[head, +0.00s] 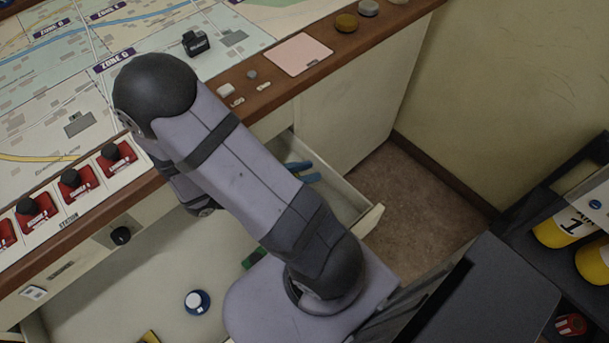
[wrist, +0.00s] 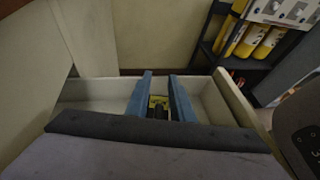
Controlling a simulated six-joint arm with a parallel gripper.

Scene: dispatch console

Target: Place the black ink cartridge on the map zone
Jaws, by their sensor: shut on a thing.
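My gripper (head: 302,172) has blue fingers that reach down into an open drawer. In the wrist view the fingers (wrist: 160,76) are shut on a small dark thing (wrist: 158,112), with a yellow patch by it. It is too small and shaded to tell whether this is the black ink cartridge. In the head view my arm hides it. A small black block with a pale label (head: 195,43) lies on the map (head: 50,100). It could be a cartridge, but I cannot be sure. Printed zone labels show on the map, among them Zone C or G (head: 113,61).
The drawer (head: 350,195) is pulled out below the console edge. Another open drawer (head: 120,285) holds a blue and white round thing (head: 197,302). Red button units (head: 72,185) line the console's front. A dark shelf with yellow bottles (head: 560,228) stands at right.

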